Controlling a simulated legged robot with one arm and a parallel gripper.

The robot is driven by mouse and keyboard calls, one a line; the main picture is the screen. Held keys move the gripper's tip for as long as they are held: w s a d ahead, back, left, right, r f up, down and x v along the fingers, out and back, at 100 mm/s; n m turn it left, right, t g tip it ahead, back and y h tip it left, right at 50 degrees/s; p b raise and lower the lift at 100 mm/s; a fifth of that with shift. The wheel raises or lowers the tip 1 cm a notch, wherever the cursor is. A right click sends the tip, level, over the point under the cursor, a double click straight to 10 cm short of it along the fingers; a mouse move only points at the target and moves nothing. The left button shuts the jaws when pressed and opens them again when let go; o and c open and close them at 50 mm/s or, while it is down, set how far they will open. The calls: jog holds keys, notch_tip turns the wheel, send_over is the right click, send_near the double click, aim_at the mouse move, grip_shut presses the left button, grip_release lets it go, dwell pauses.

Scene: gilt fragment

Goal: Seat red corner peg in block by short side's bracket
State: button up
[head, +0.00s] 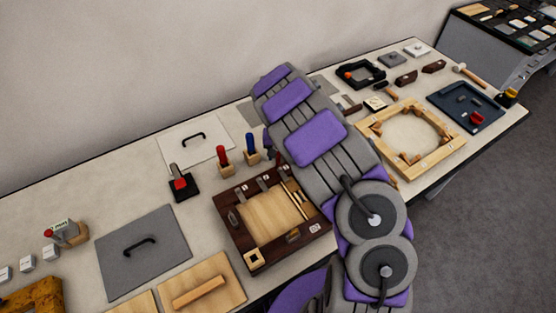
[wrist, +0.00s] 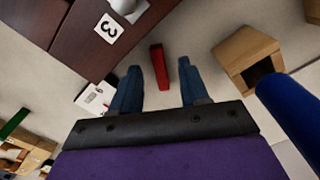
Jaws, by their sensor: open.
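My gripper (wrist: 160,76) shows in the wrist view with its two blue fingers apart. A slim red peg (wrist: 159,60) lies in the gap between the fingertips, over the pale table; I cannot tell whether either finger touches it. In the head view my arm hides the gripper and this peg. The dark wooden frame (head: 243,236) holds a light board, with a square-holed corner block (head: 254,257) at its near left corner. The frame's edge (wrist: 68,35), with a tag marked 3, is up and left of the fingers in the wrist view.
A wooden block (wrist: 246,52) with a dark opening and a blue handle (wrist: 290,108) stand close right of the fingers. In the head view, a red handle (head: 222,156) and a blue one (head: 251,142) stand behind the frame. A grey lidded panel (head: 140,265) lies left.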

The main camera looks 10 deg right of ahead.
jog(key=shift+f, duration=0.6)
jog(key=shift+c, duration=0.2)
grip_shut()
